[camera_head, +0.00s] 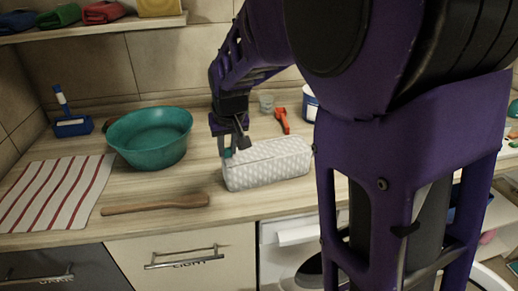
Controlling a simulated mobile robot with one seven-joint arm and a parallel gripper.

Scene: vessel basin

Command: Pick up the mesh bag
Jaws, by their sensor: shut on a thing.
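The mesh bag (268,165) looks like the long, box-shaped, pale bag with a grey-and-white pattern near the front edge of the counter. My gripper (236,151) reaches down from above and is shut on the top of the bag near its left end. The fingertips are small and dark in this view, so the exact grip is hard to make out. I cannot tell whether the bag rests on the counter or hangs just above it.
A teal basin (150,139) stands left of the bag. A wooden spoon (155,204) and a striped towel (58,192) lie to the left. A red-handled tool (282,121) and a glass (266,103) are behind. My arm hides much of the right side.

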